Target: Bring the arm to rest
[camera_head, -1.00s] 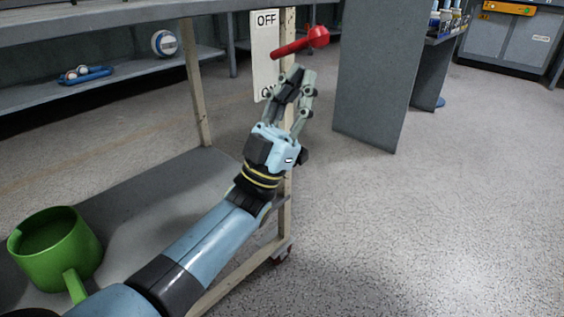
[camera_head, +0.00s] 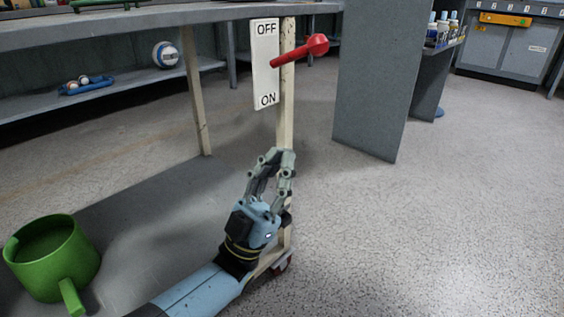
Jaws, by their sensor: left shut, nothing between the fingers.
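My left gripper (camera_head: 275,156) is shut and empty, pointing up in front of the cart's pale front post. My left arm (camera_head: 205,292) comes in from the bottom left. Above the gripper, a white switch plate (camera_head: 265,64) marked OFF at the top and ON at the bottom is fixed by the post. Its red lever (camera_head: 300,51) sticks out to the right with a round knob and tilts slightly upward. The gripper is well below the lever and apart from it. My right gripper is not in the view.
A green mug (camera_head: 52,262) stands on the cart's lower grey shelf (camera_head: 150,205) at the left. A grey panel (camera_head: 375,85) stands right of the lever. A ball (camera_head: 165,55) and a blue tray (camera_head: 87,86) lie on the back shelf. Open floor (camera_head: 450,220) lies to the right.

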